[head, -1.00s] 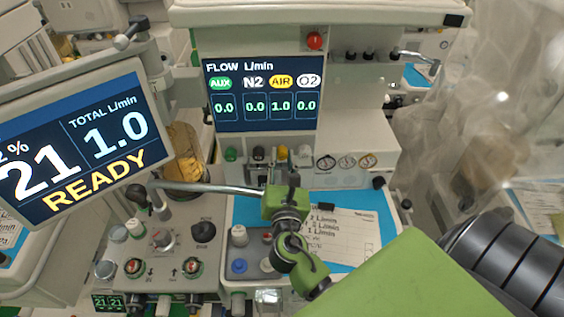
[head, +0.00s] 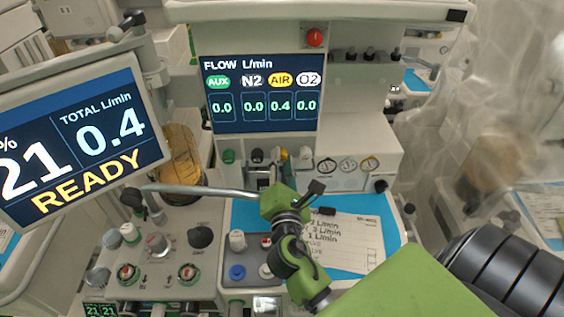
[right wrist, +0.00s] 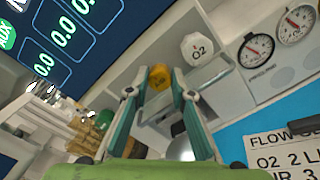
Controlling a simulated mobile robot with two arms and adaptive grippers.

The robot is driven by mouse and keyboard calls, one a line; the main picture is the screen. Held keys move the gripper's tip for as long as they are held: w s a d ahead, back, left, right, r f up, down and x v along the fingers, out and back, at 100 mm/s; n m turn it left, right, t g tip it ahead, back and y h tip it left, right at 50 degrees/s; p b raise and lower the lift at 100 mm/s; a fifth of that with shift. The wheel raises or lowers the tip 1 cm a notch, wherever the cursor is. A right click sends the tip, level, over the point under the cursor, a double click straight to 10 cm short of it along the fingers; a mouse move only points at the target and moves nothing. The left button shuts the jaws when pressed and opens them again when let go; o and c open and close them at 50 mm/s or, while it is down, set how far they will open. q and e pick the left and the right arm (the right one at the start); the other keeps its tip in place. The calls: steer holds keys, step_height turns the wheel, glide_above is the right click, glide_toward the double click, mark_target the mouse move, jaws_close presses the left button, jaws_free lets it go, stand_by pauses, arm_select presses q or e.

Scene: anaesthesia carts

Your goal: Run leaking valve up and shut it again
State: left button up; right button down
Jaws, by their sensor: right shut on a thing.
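The yellow AIR valve knob (head: 283,153) sits in the row of flow knobs below the flow screen (head: 260,92). In the right wrist view the yellow knob (right wrist: 160,77) is between my two fingertips, and my right gripper (right wrist: 159,88) is shut on it. In the head view my right gripper (head: 285,172) is at the knob row, its fingers partly hidden by its own wrist. The flow screen reads AIR 0.4, with AUX, N2 and O2 at 0.0. The left monitor (head: 80,135) reads total 0.4 and READY. My left gripper is out of view.
The white O2 knob (right wrist: 196,48) is close to the right of the yellow one, with round gauges (right wrist: 257,47) beyond. A metal rod (head: 200,190) crosses in front of the cart. A printed sheet (head: 345,240) lies on the blue mat (head: 388,207).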

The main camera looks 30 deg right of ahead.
stand_by(0.3)
steer(key=c, duration=2)
jaws_free()
steer(key=shift+c, duration=0.2)
steer(key=v, duration=1.2)
steer(key=shift+f, duration=0.1)
